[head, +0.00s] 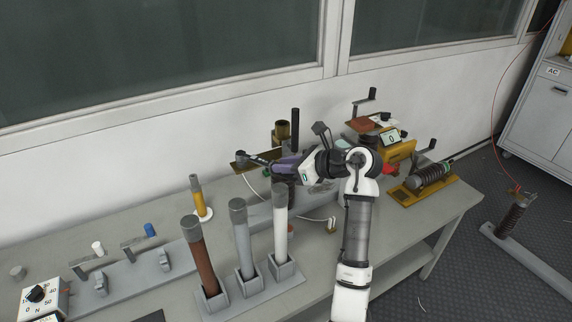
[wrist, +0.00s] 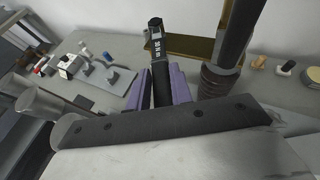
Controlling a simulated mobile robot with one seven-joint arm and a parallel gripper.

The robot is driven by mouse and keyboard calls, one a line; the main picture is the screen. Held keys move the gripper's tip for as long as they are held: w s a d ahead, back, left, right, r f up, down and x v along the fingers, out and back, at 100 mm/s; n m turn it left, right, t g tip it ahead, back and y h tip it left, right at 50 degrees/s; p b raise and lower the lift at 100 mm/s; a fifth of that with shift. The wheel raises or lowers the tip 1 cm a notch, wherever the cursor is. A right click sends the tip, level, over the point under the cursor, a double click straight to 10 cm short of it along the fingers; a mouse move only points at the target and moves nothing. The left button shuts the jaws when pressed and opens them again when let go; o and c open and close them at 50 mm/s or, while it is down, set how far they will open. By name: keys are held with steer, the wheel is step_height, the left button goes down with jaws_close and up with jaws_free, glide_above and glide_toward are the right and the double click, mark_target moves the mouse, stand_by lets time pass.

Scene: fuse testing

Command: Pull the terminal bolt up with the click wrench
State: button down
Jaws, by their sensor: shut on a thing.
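My gripper (head: 280,166) reaches left over the bench, its purple fingers shut on the black click wrench (head: 258,160). In the wrist view, the wrench (wrist: 160,68) stands out between the purple fingers of my gripper (wrist: 161,85), with pale markings on its body. In the head view, the wrench's far end lies at a flat brass-brown plate (head: 240,165); the plate also shows in the wrist view (wrist: 185,46). I cannot make out the terminal bolt, nor whether the wrench touches it.
A dark post (wrist: 236,40) stands close right of the wrench. Brown, grey and white fuse tubes (head: 199,258) stand in holders at the front. A yellow crank device (head: 396,150) and a coil on a yellow base (head: 430,178) are at right. The window wall is behind.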

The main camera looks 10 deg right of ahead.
steer(key=c, duration=1.2)
jaws_free()
steer(key=shift+o, duration=0.2)
steer(key=b+v, duration=0.3)
steer(key=v, duration=1.1)
steer(key=shift+b, duration=0.35)
steer(key=shift+a, duration=0.1)
